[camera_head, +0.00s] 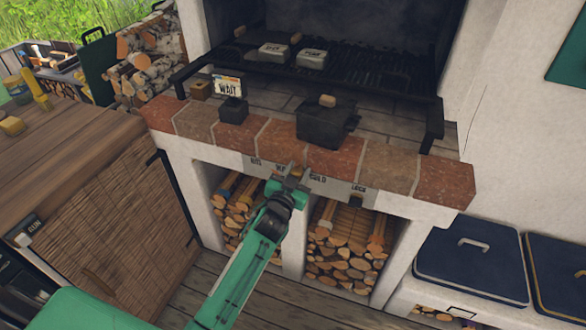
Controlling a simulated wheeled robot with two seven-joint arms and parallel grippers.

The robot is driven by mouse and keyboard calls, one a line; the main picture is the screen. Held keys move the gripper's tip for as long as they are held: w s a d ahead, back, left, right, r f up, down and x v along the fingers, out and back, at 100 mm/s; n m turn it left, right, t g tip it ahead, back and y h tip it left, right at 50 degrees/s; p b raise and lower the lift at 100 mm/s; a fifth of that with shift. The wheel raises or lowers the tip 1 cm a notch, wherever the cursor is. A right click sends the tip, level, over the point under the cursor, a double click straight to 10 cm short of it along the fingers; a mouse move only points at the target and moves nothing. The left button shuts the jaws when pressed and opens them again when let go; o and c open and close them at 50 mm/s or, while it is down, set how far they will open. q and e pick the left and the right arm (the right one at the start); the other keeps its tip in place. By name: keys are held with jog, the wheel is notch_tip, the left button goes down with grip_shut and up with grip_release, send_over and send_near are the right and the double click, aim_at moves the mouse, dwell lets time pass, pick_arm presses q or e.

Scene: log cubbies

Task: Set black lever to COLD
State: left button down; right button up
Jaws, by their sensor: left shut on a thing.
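A pale strip (335,186) with black lettering runs under the brick ledge of the fireplace. One of its labels appears to read COLD (317,177), just right of my left gripper. My left gripper (291,178) reaches up to the strip and is shut on the black lever, which the jaws almost wholly hide. It sits left of the COLD label, over a partly covered label. A small dark block (356,202) sits under a label at the right that seems to read LOCK. My right gripper is not in view.
The brick ledge (335,160) overhangs the strip. Log-filled cubbies (345,250) lie below it. A black pot (325,123) and a small sign (229,86) stand above. A wooden cabinet (120,210) is at the left, dark blue lidded bins (470,262) at the right.

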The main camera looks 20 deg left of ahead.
pick_arm(q)
jog(key=shift+d+f+m, duration=0.45)
jog(key=shift+d+m, duration=0.25)
jog(key=shift+d+f+m+b, duration=0.5)
jog(key=shift+d+m, duration=0.2)
jog(key=shift+m, duration=0.2)
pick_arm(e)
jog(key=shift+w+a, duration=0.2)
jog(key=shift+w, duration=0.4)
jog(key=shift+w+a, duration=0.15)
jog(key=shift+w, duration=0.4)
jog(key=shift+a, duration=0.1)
pick_arm(q)
jog(key=c, duration=1.2)
grip_release()
jog(key=shift+o, duration=1.2)
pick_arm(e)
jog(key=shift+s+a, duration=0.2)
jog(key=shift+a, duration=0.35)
